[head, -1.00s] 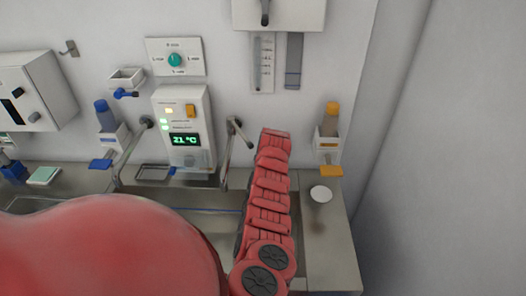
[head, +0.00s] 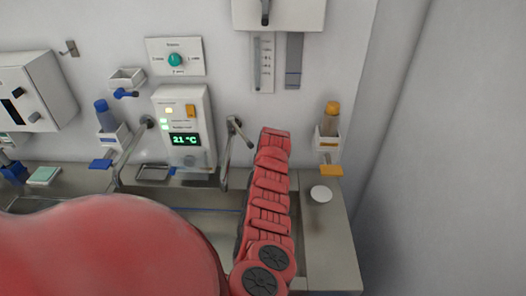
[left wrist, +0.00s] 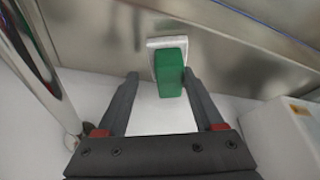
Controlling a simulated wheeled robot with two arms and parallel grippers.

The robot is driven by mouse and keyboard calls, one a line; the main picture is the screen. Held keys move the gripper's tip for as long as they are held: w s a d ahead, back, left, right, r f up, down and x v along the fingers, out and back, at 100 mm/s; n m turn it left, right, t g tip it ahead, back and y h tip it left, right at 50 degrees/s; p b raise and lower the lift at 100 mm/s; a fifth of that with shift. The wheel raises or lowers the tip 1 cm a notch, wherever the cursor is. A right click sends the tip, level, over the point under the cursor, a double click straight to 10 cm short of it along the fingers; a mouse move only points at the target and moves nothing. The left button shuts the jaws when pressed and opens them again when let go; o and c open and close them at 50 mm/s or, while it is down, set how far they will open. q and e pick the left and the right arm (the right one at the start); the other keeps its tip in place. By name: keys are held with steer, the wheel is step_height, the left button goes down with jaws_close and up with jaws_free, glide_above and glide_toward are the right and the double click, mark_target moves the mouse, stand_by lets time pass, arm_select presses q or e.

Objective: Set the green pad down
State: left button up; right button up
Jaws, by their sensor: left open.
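A green pad (left wrist: 171,68) with a white plate-like part (left wrist: 179,42) behind it shows in the left wrist view, against a grey metal surface. My left gripper (left wrist: 160,74) is open, with its two dark fingers pointing toward the pad. The pad appears between the fingertips, close to the right one; I cannot tell whether they touch. In the head view a small pale-green item (head: 44,175) lies on the counter at the far left; I cannot tell whether it is the same pad.
The metal counter (head: 335,250) runs along the wall. A panel reading 21 °C (head: 185,140), a blue-capped bottle (head: 105,115) and an orange-capped bottle (head: 330,120) stand above it. A white disc (head: 320,193) lies at the right. In the left wrist view, a white box (left wrist: 285,135) is at the right.

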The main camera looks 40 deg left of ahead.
arm_select(q)
steer(key=b+v, duration=0.3)
steer(key=v, duration=0.8)
steer(key=shift+r+b, duration=0.35)
steer(key=shift+b, duration=0.05)
steer(key=shift+d, duration=0.15)
